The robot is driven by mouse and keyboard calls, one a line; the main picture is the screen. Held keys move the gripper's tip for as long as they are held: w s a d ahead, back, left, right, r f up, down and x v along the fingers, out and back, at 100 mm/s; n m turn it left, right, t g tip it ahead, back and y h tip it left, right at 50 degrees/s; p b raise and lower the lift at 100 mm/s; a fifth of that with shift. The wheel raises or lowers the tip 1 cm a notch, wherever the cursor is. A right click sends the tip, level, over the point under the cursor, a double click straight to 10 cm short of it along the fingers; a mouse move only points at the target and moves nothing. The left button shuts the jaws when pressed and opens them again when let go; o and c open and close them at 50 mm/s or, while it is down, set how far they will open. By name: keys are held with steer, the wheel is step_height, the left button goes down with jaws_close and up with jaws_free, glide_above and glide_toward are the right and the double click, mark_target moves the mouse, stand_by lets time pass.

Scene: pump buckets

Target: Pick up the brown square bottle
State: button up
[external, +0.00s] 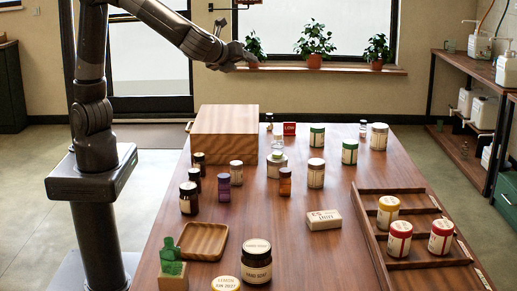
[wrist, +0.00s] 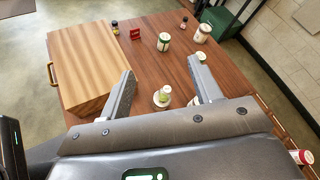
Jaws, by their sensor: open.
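A small amber-brown bottle (external: 285,182) with a dark cap stands upright near the middle of the table in the external view; at this size I cannot tell whether it is square. Several other dark bottles stand to its left, one of them a dark brown bottle (external: 195,179). I cannot make out the amber-brown bottle in the wrist view. My gripper (external: 238,56) is high above the far part of the table, well away from the bottles. In the wrist view my gripper (wrist: 162,68) has its two fingers wide apart with nothing held between them.
A wooden box (external: 224,132) stands at the far left of the table. White jars, including one close to the amber bottle (external: 316,173), crowd around it. A wooden tray (external: 208,240), a large dark jar (external: 256,262) and a divided rack (external: 419,191) lie nearer the front.

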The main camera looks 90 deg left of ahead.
steer(key=w+d+m+t+y, duration=0.1)
steer(key=w+d+m+t, duration=0.25)
steer(key=d, duration=0.35)
steer(key=w+d+m+t, duration=0.3)
steer(key=d+m, duration=0.2)
steer(key=d, duration=0.2)
glide_toward(289, 169)
steer(key=shift+n, duration=0.25)
steer(key=x, duration=0.2)
steer(key=f+x, duration=0.1)
steer(key=x, duration=0.2)
steer(key=shift+w, duration=0.2)
steer(key=x, duration=0.5)
steer(key=shift+s+a, duration=0.15)
steer(key=shift+a, duration=0.1)
steer(key=c, duration=1.1)
